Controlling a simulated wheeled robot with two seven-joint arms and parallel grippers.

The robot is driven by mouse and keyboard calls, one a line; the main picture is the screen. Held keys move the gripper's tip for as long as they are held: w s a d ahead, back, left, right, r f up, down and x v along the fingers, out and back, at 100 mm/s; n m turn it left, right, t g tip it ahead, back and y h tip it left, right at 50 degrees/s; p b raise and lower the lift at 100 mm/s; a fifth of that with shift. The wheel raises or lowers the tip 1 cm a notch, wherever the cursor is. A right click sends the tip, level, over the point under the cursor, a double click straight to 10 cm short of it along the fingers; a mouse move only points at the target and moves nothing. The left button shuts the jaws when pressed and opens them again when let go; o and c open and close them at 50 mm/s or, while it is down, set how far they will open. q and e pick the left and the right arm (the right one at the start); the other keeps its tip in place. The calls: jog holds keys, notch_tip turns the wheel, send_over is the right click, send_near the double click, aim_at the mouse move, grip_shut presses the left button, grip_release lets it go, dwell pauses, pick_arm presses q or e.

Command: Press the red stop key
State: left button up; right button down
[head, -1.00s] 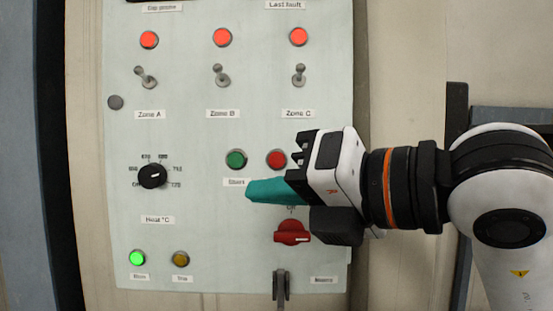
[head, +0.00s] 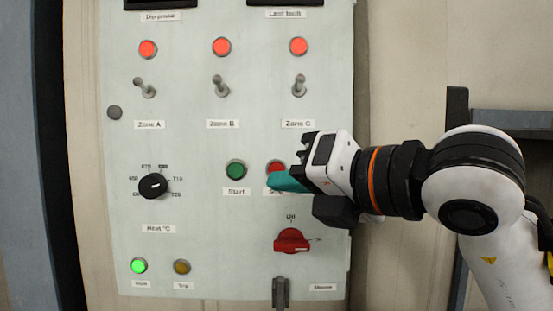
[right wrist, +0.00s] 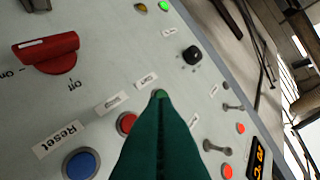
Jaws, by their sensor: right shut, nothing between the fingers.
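The red stop key (head: 276,166) is a round button on the pale panel, right of the green start key (head: 236,169). My right gripper (head: 271,182) is shut and empty, its teal fingers over the lower edge of the red key and part of its label. In the right wrist view the red key (right wrist: 127,123) shows left of my fingers (right wrist: 160,108), and the green key (right wrist: 161,93) shows just past their tips. I cannot tell whether the fingertips touch the panel. My left gripper is not in view.
A red rotary switch (head: 291,241) sits below my gripper. Toggle switches (head: 299,86) and red lamps (head: 298,46) are above. A black heat knob (head: 153,186) is at left. A blue reset button (right wrist: 82,165) shows in the wrist view.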

aim_at(269, 172)
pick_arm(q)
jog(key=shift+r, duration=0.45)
pick_arm(e)
jog(key=shift+w, duration=2.25)
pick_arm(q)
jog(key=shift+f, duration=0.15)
pick_arm(e)
jog(key=shift+w, duration=0.1)
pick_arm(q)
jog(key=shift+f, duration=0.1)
pick_arm(e)
jog(key=shift+w, duration=0.3)
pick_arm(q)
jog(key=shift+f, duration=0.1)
pick_arm(e)
jog(key=shift+w, duration=0.35)
pick_arm(q)
jog(key=shift+b, duration=0.3)
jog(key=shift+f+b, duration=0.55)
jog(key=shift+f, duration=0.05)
pick_arm(e)
jog(key=shift+s, duration=0.75)
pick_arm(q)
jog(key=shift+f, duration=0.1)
pick_arm(e)
jog(key=shift+s, duration=0.1)
